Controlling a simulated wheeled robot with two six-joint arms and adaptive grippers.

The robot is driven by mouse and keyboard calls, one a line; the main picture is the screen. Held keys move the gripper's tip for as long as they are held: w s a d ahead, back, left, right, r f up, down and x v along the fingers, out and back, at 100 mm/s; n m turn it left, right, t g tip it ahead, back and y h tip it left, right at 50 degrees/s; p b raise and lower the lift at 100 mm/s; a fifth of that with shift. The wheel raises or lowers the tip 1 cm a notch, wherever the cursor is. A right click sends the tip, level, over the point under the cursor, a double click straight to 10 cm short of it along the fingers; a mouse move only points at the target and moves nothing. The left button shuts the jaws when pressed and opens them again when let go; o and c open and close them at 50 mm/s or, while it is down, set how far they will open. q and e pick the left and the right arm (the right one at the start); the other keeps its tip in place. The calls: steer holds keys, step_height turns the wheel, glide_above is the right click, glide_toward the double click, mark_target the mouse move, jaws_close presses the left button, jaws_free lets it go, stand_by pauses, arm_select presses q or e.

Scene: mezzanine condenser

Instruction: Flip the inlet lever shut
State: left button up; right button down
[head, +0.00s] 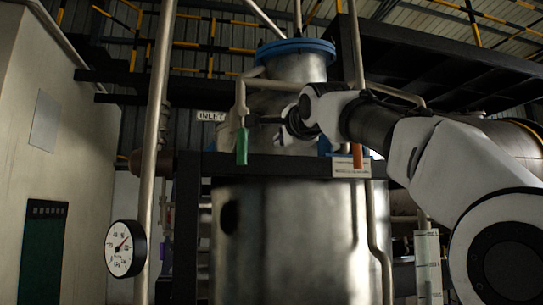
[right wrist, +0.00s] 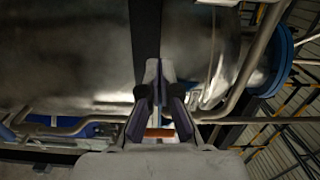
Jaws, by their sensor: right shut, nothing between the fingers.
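The green lever (head: 242,146) hangs straight down from a valve on a thin pipe, just right of and below the INLET label (head: 211,116). My right gripper (head: 256,120) comes in from the right, in front of the tank. Its dark, shut fingertips point left, close to the top of the green lever; I cannot tell whether they touch. In the right wrist view the fingers (right wrist: 158,72) are together with nothing held. The green lever cannot be made out there. My left gripper is not in view.
An orange lever (head: 357,155) hangs below my right wrist, beside a small white plate (head: 350,167). The large metal tank (head: 285,240) fills the middle behind a dark crossbar. A vertical pipe (head: 157,130) and a round gauge (head: 126,249) stand at the left.

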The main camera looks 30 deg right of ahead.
arm_select(q)
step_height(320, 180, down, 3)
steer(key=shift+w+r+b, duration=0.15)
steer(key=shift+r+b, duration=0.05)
steer(key=shift+b, duration=0.55)
arm_select(e)
steer(key=s, duration=0.1)
steer(key=s+a, duration=0.1)
steer(key=s, duration=0.1)
steer(key=shift+s+f, duration=0.1)
steer(key=shift+s, duration=0.1)
steer(key=shift+w+a+f, duration=0.1)
steer(key=shift+w, duration=0.15)
